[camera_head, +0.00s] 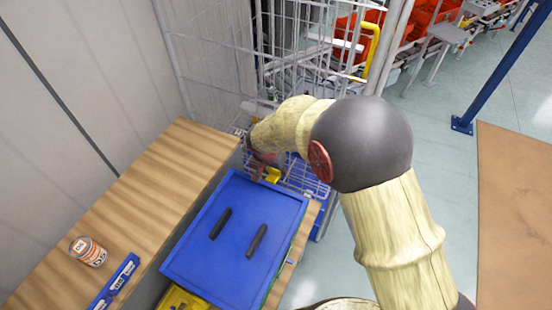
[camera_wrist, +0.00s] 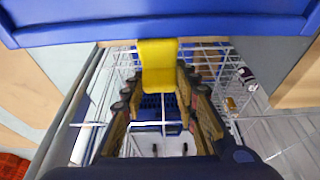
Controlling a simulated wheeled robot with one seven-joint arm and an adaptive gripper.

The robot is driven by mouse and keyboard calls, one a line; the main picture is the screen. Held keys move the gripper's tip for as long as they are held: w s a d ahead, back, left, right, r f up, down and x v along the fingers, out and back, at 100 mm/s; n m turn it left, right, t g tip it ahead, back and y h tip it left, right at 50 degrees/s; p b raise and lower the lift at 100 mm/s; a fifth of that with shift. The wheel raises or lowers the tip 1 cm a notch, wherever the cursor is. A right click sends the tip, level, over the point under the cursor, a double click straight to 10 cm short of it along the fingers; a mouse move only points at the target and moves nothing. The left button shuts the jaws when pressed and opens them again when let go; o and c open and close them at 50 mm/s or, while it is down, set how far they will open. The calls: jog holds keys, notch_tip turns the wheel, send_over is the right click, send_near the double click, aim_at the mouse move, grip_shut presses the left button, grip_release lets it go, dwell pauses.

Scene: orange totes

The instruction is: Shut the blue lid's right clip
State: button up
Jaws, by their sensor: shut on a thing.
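The blue lid (camera_head: 190,245) lies flat on a container, with two dark bars on top. It also shows along the top of the wrist view (camera_wrist: 150,27). A yellow clip (camera_head: 272,175) is at the lid's far edge and sticks out past it. In the wrist view the clip (camera_wrist: 157,65) extends from the lid's edge down between my fingers. My gripper (camera_wrist: 158,80) is shut on this clip, one finger on each side. In the head view my gripper (camera_head: 260,160) is partly hidden by my arm. Whether the clip is latched cannot be told.
A wooden bench (camera_head: 150,175) along the left bears a can (camera_head: 88,251) and a blue labelled strip (camera_head: 116,284). A yellow part (camera_head: 180,299) shows below the lid's near edge. A wire cage (camera_head: 215,50) stands behind. Open floor (camera_head: 445,160) lies to the right.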

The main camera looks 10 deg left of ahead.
aim_at(276, 177)
jog(key=g+p, duration=0.1)
jog(key=p, duration=0.2)
jog(key=shift+w+d+g+y, duration=0.1)
jog(key=shift+g+y, duration=0.2)
jog(key=f+g+p, duration=0.1)
jog(key=p, duration=0.2)
jog(key=shift+f+g+y, duration=0.15)
jog(key=shift+g+y, duration=0.15)
jog(key=shift+g, duration=0.1)
jog(key=shift+f+g+y+p, duration=0.45)
jog(key=shift+f+g, duration=0.2)
jog(key=shift+g, duration=0.35)
jog(key=shift+s+a+f+g+y, duration=0.25)
jog(key=shift+s+f+g, duration=0.2)
jog(key=shift+g, duration=0.55)
jog(key=o, duration=1.1)
jog(key=shift+o, duration=0.3)
jog(key=shift+r, duration=0.1)
notch_tip(276, 177, up, 10)
jog(key=shift+f, duration=0.1)
